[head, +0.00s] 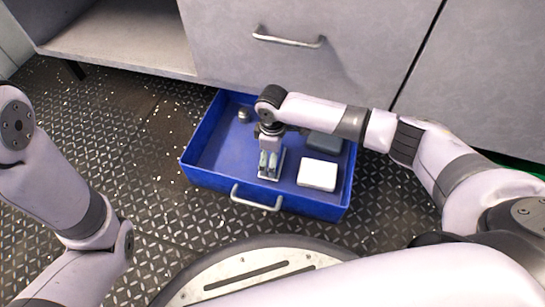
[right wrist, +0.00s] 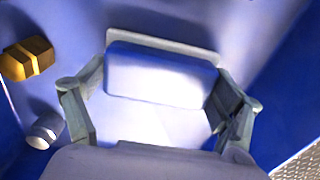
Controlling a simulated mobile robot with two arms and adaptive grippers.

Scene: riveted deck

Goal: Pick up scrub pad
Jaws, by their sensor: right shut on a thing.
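The scrub pad is a pale, rounded flat block (right wrist: 160,75) between my fingers in the right wrist view. A pale edge of it (head: 281,161) shows beside the fingertips in the head view. My right gripper (head: 269,172) points down into the blue drawer (head: 209,158) and is shut on the pad, with one finger on each side. I cannot tell whether the pad touches the drawer floor. My left arm is at the left of the head view, but its gripper is out of the picture.
A white block (head: 318,175) and a dark grey block (head: 325,142) lie to the right in the drawer. A small metal cylinder (head: 243,115) stands at its back left. A grey cabinet (head: 330,75) stands behind.

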